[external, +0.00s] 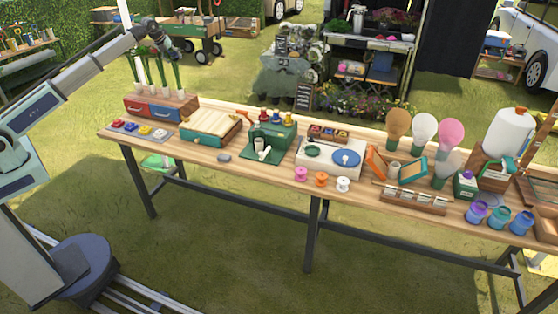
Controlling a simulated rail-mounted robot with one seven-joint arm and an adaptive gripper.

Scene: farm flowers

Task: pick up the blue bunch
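My gripper (174,47) is dark and small at the end of my raised arm, at the upper left in the external view. It is above the left end of the long wooden table, among or in front of several upright green bunches (156,72) with pale lower ends. They stand at the back of a wooden box with a red drawer (137,107) and a blue drawer (166,113). No blue bunch can be made out; the tops of the bunches are partly hidden by my arm and gripper. The gripper's fingers are too small to read, and no held thing is clear.
The wooden table (225,172) is crowded. Near its left end are a tray of coloured pieces (146,131), a slatted teal box (211,124) and a green stand (268,142). Spools, balloon-like shapes and paint jars (499,216) stand farther right. The front left edge is mostly clear.

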